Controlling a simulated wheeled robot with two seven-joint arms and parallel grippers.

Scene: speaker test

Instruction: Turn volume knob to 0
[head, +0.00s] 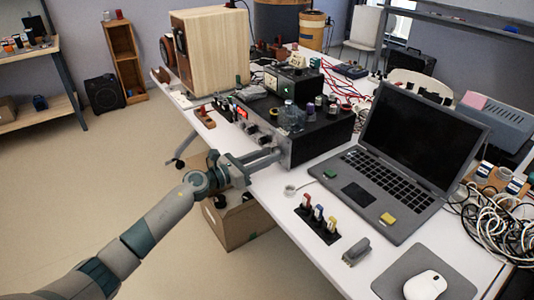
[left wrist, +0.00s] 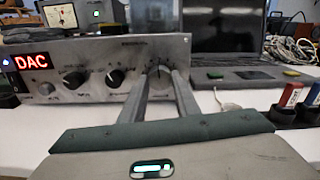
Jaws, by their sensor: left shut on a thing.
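The black audio unit (head: 320,130) stands on the white table, with a silver front panel (left wrist: 95,60) in the left wrist view. The panel carries a row of knobs and a red lit "DAC" display (left wrist: 31,62). My left gripper (head: 276,154) reaches the right end of this panel. In the left wrist view, its two fingers (left wrist: 160,80) are shut on the rightmost knob (left wrist: 160,71), one on each side. A black knob (left wrist: 115,77) and another dark knob (left wrist: 75,79) sit to its left. The small panel labels are too blurred to read. My right gripper is not in view.
An open laptop (head: 424,140) stands right of the unit. A small dark holder with coloured plugs (head: 317,222) and a white mouse (head: 425,285) lie nearer. A wooden speaker (head: 212,50) stands behind. A cardboard box (head: 245,222) is below the table edge.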

